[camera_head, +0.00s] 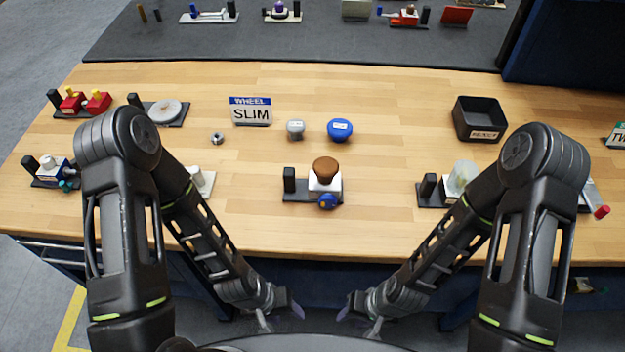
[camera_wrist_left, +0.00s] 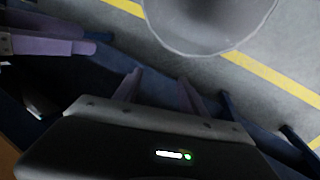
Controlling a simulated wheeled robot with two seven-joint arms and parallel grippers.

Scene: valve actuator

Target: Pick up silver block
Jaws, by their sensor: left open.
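A small silver-grey block (camera_head: 295,129) with a label on top stands on the wooden table, between the WHEEL SLIM sign and a blue knob. It looks rounded. My left gripper (camera_head: 281,314) is open and empty, below the table's front edge and well short of the block. Its two purple fingers stand apart in the left wrist view (camera_wrist_left: 160,77), with only floor and dark surfaces beyond. My right gripper (camera_head: 359,317) hangs beside it, also in front of the table, its fingers apart and empty. The block does not show in the left wrist view.
The blue knob (camera_head: 340,130), WHEEL SLIM sign (camera_head: 251,112) and a small metal ring (camera_head: 217,138) lie near the block. A brown-topped valve unit (camera_head: 325,178) stands between it and the front edge. A black bin (camera_head: 479,118) is at the right.

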